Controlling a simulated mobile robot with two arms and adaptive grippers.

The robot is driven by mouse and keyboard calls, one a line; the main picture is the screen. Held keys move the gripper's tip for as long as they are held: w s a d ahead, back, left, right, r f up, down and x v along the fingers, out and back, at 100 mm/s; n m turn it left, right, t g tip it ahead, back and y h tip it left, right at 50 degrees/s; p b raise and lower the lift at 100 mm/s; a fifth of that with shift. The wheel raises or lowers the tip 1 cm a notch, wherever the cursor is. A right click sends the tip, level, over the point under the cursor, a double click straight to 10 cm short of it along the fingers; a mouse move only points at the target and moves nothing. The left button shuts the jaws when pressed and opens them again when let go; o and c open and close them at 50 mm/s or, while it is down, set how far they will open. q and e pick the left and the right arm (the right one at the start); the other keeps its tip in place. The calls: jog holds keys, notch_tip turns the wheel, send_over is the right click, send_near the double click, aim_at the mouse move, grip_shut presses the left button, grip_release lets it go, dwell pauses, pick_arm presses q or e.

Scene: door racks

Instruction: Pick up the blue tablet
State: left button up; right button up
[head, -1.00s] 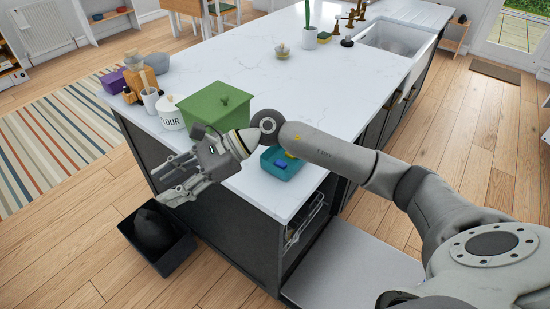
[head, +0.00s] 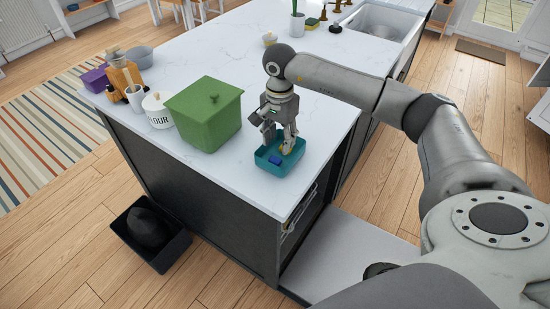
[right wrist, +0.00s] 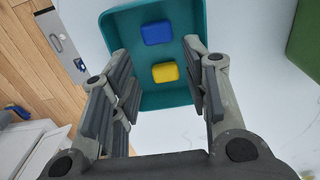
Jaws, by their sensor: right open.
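The blue tablet (right wrist: 157,33) lies flat in a teal tray (right wrist: 123,29), in the upper part of the right wrist view. A yellow tablet (right wrist: 165,72) lies in the same tray, a little apart from it. In the head view the blue tablet (head: 275,160) shows near the front of the tray (head: 294,168), and the yellow one is mostly hidden by my gripper. My right gripper (head: 277,143) points down over the tray, open and empty. In the right wrist view its fingers (right wrist: 163,88) stand on either side of the yellow tablet, with the blue one beyond them. My left gripper is not in view.
The tray stands near the corner of the white counter (head: 255,190). A green lidded box (head: 208,115) stands close on its left, with a white flour jar (head: 158,112) beyond. A dark bin (head: 150,235) is on the floor. The counter behind the tray is mostly clear.

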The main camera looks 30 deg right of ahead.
aim_at(277, 157)
jog(key=f+p, duration=0.2)
jog(key=f, duration=0.2)
jog(key=shift+s+a+f+p, duration=0.2)
jog(key=shift+a+f+p, duration=0.2)
jog(key=shift+f, duration=0.35)
jog(key=c, duration=0.5)
